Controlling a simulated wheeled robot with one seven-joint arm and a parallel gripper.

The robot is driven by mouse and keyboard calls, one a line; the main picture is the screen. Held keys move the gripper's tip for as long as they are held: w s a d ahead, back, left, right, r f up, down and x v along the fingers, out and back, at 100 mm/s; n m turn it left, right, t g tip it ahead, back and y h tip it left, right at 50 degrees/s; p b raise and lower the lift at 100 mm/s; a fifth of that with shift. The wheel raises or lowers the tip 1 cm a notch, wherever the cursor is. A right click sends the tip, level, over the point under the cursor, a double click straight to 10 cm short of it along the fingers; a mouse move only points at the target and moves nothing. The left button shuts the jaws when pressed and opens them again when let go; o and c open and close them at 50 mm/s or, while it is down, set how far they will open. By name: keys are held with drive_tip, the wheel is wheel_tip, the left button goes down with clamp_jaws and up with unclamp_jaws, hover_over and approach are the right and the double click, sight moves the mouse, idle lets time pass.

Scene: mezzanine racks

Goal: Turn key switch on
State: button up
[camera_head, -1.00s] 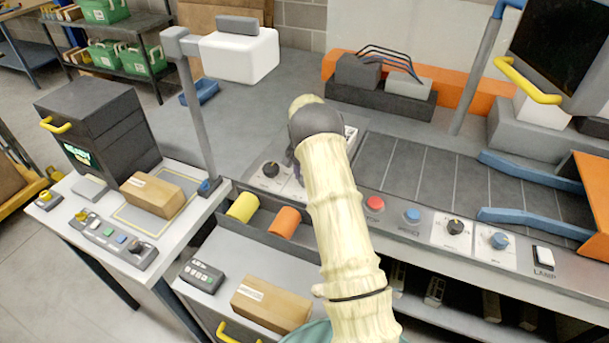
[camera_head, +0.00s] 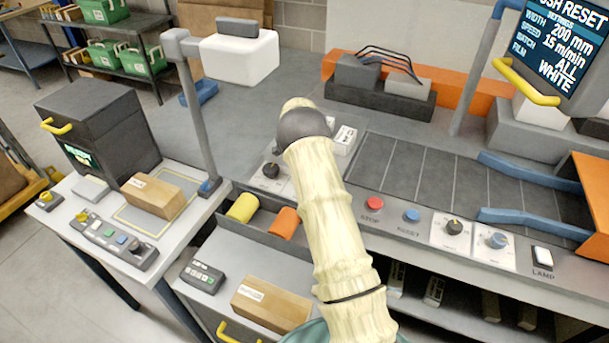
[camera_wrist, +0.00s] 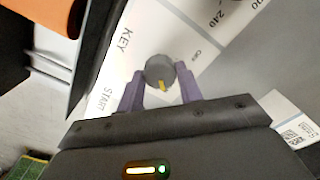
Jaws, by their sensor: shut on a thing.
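The key switch (camera_wrist: 158,72), a round dark knob with a yellow mark, is in the middle of the wrist view, on a white panel labelled KEY and START. My gripper (camera_wrist: 160,90) has its two purple fingers on either side of the knob and is shut on it. The yellow mark points down toward my gripper body. In the head view my arm hides the switch and the fingertips. The screen (camera_head: 562,45) at upper right is lit and reads "PUSH RESET" with width, speed, batch and film settings.
On the same console front are a red stop button (camera_head: 372,204), a blue reset button (camera_head: 411,215), dark and blue knobs, and a lamp switch (camera_head: 542,255). A dark knob (camera_head: 270,171) sits left of my arm. Yellow (camera_head: 241,208) and orange (camera_head: 285,221) rolls lie in a tray nearby.

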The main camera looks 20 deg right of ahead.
idle(0.3)
drive_tip(key=o, duration=1)
drive_tip(key=shift+r, duration=0.15)
wheel_tip(320, 180, up, 17)
drive_tip(key=shift+r+b, duration=0.1)
drive_tip(key=shift+b, duration=0.85)
